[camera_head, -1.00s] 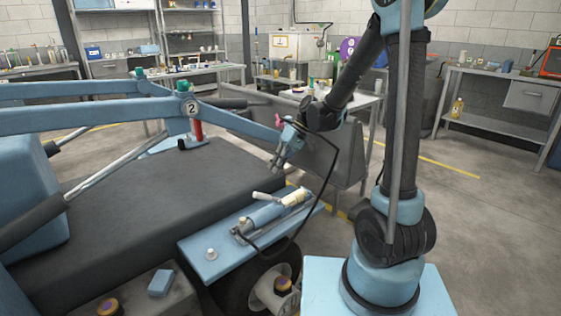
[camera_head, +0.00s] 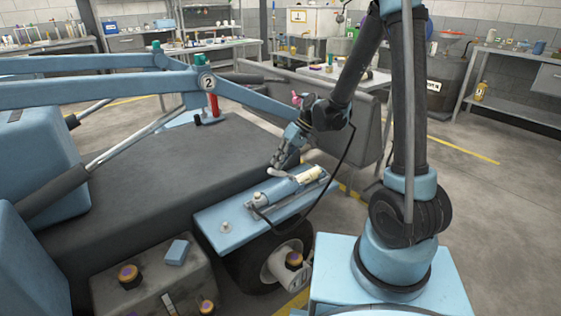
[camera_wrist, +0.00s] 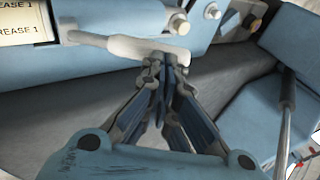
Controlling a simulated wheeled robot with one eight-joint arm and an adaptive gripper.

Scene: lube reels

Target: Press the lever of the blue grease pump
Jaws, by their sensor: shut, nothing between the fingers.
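The blue grease pump (camera_head: 278,193) lies on a light-blue shelf (camera_head: 222,236) over the wheel. Its pale lever (camera_head: 283,174) sticks out above the body, on the gripper's side. In the wrist view the pump body (camera_wrist: 108,14) runs along the top with a "GREASE 1" label, and the lever (camera_wrist: 125,47) crosses in front of it. My gripper (camera_head: 275,166) is shut and empty, pointing down just by the lever's free end. In the wrist view its fingertips (camera_wrist: 165,62) meet the lever's outline near its thick end; I cannot tell whether they touch.
A dark hose runs from the pump towards my arm. A dark flat deck (camera_head: 140,185) and blue beams marked "2" (camera_head: 207,83) lie left of the gripper. A grey panel (camera_head: 350,130) stands behind it. The floor at right is open.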

